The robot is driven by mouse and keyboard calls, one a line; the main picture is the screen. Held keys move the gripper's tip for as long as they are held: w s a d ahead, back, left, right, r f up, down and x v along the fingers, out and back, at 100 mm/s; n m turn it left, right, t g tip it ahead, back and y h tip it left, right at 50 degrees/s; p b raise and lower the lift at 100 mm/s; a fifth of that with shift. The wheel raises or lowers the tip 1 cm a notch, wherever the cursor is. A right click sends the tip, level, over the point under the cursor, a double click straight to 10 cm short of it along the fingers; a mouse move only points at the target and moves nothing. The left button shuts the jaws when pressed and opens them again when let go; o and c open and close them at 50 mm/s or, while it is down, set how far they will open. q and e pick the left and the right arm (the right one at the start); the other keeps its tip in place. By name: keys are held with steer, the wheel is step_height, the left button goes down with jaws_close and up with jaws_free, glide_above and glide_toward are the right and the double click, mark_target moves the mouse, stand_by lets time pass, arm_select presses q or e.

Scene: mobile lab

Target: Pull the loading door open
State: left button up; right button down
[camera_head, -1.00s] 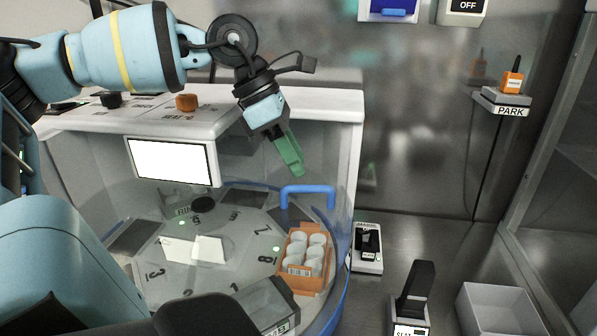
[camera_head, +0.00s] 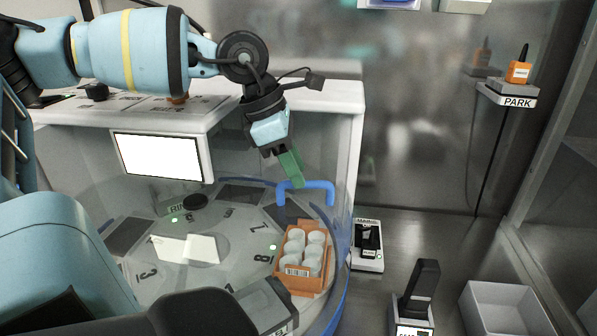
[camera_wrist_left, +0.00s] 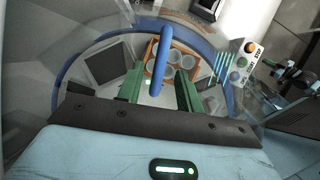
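The loading door (camera_head: 343,215) is a clear curved panel on the front of the white machine, with a blue edge strip. Its blue bar handle (camera_head: 322,187) stands out near the top; it also shows in the left wrist view (camera_wrist_left: 160,55). My left gripper (camera_head: 295,178) has green fingers pointing down at the handle's left part. In the left wrist view the left gripper (camera_wrist_left: 158,84) has its fingers apart, with the handle lying in the gap between them. Contact cannot be made out.
Behind the door, a numbered round deck (camera_head: 225,270) carries an orange box (camera_head: 310,283) of white containers. A labelled switch unit (camera_head: 367,255), a black-handled unit (camera_head: 418,290) and a grey bin (camera_head: 505,308) stand to the right. A PARK shelf (camera_head: 507,95) is on the wall.

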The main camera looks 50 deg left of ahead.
arm_select(q)
steer(key=shift+x, duration=0.85)
steer(key=shift+c, duration=0.4)
jaws_close()
